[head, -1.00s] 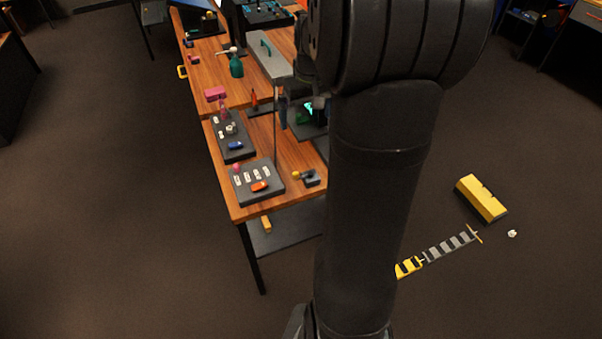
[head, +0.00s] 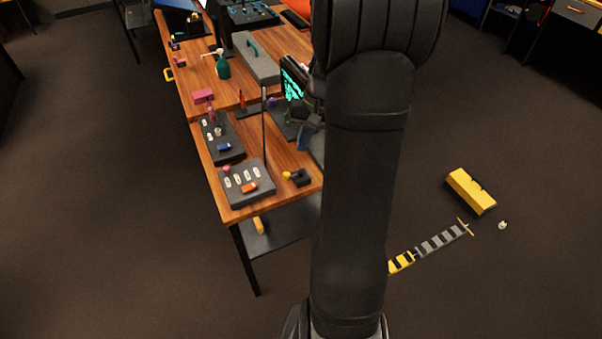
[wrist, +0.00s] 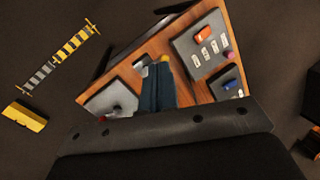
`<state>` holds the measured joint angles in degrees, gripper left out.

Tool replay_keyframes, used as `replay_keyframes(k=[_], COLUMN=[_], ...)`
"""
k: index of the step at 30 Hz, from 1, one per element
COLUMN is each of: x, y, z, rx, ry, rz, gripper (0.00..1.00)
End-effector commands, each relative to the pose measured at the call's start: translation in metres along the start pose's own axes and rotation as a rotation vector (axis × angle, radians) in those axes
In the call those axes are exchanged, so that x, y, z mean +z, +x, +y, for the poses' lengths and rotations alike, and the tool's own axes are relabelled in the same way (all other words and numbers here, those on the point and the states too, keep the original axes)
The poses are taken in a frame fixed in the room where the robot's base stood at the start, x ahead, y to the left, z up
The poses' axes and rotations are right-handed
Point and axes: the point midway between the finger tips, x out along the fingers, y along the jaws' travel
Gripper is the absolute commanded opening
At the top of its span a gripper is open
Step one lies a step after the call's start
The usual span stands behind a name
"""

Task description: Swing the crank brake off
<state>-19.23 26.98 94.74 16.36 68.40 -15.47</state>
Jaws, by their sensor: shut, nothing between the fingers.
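A small dark block with a yellow-knobbed arm (head: 298,177) sits at the near right of the wooden bench; it looks like the crank brake, though its setting is too small to tell. Its yellow knob also shows in the wrist view (wrist: 164,58), just beyond my fingertips. My gripper (wrist: 155,70) is shut and empty, its dark blue fingers pointing down toward the bench and hiding part of the block. In the head view my gripper (head: 303,140) is above the bench, behind the block and partly hidden by my arm. Contact with the knob cannot be told.
A grey panel with white labels and an orange piece (head: 247,182) lies left of the block. Another panel with a blue piece (head: 221,137) lies behind it. A thin upright rod (head: 264,125) stands close to my gripper. A grey plate (wrist: 112,98) lies beside my fingers.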

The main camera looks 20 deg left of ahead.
Motion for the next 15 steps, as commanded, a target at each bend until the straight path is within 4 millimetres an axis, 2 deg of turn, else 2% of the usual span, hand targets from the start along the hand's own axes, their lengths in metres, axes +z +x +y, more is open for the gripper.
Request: replay_keyframes(k=[1, 6, 15], x=[0.006, 0.021, 0.038], y=[0.017, 0.059, 0.108], z=[0.011, 0.030, 0.059], rx=[-0.066, -0.295, -0.722], ry=[0.085, 0.359, 0.837], rz=[-0.045, -0.164, -0.337], gripper=[0.00, 0.00, 0.00])
